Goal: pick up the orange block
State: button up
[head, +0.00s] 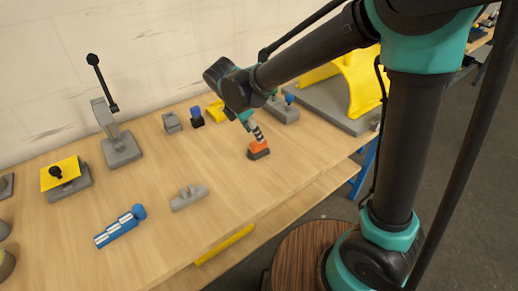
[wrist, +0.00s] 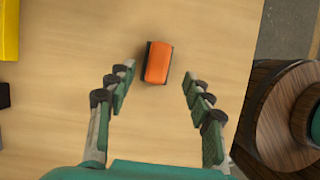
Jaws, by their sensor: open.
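I cannot tell the exact height gap.
A grey piece (head: 189,198) and a blue figure-like part (head: 120,227) lie left of the block. A lever stand (head: 120,148), a small blue-topped part (head: 196,117) and a yellow fixture (head: 350,80) stand farther back. Bare table surrounds the block.

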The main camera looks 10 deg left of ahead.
aim_at(258, 148)
jog(key=shift+a+x, duration=0.2)
jog(key=shift+x, duration=3.3)
grip_shut()
